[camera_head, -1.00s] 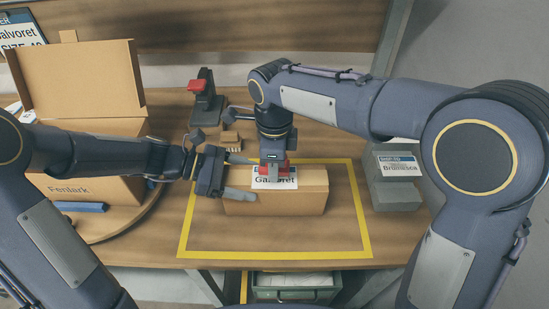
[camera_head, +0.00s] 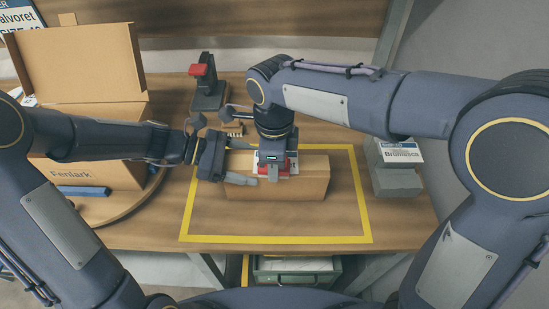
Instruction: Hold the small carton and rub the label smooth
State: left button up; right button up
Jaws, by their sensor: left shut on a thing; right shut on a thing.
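The small carton (camera_head: 305,188) lies inside the yellow-taped rectangle on the table. Its white label (camera_head: 262,170) is on the top and is mostly covered by my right gripper. My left gripper (camera_head: 238,163) comes in from the left and is shut on the carton's left end, one finger along its front face. My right gripper (camera_head: 272,152) points down over the carton's top, shut on a red tool (camera_head: 291,165) that appears to rest on the label. Whether the label lies fully flat cannot be seen.
A large open carton (camera_head: 95,120) stands on a round wooden turntable (camera_head: 125,205) at left. Grey boxes (camera_head: 395,180) stand at right. The taped area in front is clear.

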jog(key=shift+w+d+r, duration=0.1)
jog(key=shift+w, duration=1.25)
jog(key=shift+w+d, duration=0.1)
jog(key=shift+w, duration=1.25)
jog(key=shift+r, duration=0.1)
notch_tip(320, 180, up, 7)
pick_arm(q)
jog(key=o, duration=1.1)
